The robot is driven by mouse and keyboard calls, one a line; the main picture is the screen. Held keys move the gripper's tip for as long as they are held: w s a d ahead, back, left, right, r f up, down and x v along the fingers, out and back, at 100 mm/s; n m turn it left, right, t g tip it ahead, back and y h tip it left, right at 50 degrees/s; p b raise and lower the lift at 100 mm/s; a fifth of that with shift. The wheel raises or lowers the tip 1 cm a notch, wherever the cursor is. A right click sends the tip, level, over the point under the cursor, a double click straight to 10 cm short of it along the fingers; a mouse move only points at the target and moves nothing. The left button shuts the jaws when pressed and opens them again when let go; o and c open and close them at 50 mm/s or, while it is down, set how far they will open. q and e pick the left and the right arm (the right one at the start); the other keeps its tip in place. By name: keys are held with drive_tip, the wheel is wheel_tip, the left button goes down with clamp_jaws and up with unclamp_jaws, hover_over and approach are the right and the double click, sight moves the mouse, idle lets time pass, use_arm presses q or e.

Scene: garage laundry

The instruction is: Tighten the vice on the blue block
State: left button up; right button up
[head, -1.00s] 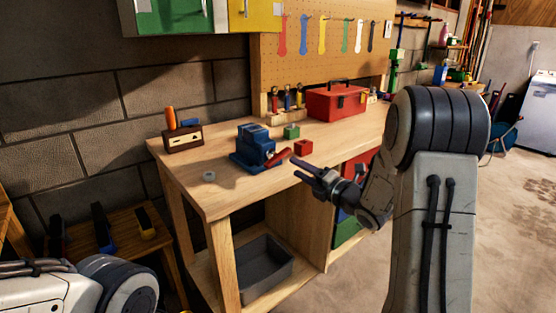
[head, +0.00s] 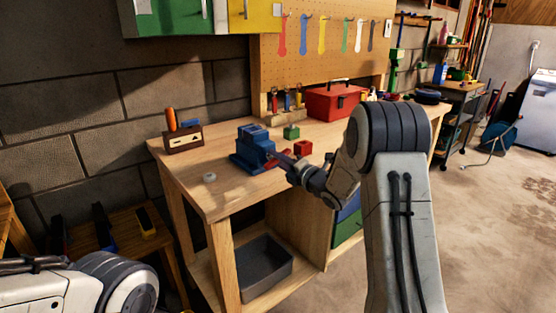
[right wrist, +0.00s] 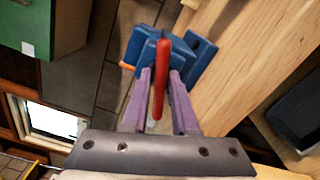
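The blue vice (head: 252,158) stands on the wooden workbench (head: 225,196), with its red handle (head: 279,156) on the right side. A blue shape (head: 252,134) at the vice's top may be the blue block; I cannot separate it clearly from the jaws. My right gripper (head: 284,161) is at the handle. In the right wrist view, its two fingers (right wrist: 160,100) stand apart on either side of the red handle (right wrist: 160,78), with narrow gaps, and the vice (right wrist: 150,50) lies just beyond. My left gripper is out of view.
A green block (head: 291,132) and a red block (head: 303,148) sit close to the vice. A grey ring (head: 209,177) lies near the bench's left front. A red toolbox (head: 335,101) and a wooden holder (head: 184,138) stand farther back. A grey bin (head: 263,268) is below.

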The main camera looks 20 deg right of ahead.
clamp_jaws()
drive_tip(key=shift+f+m+b, duration=0.15)
drive_tip(key=shift+m+b, duration=0.15)
drive_tip(key=shift+b, duration=0.35)
drive_tip(key=o, duration=0.6)
unclamp_jaws()
drive_tip(key=b+v, duration=0.1)
drive_tip(key=v, duration=0.9)
drive_tip(key=shift+s+d, duration=0.15)
drive_tip(key=shift+s, duration=0.15)
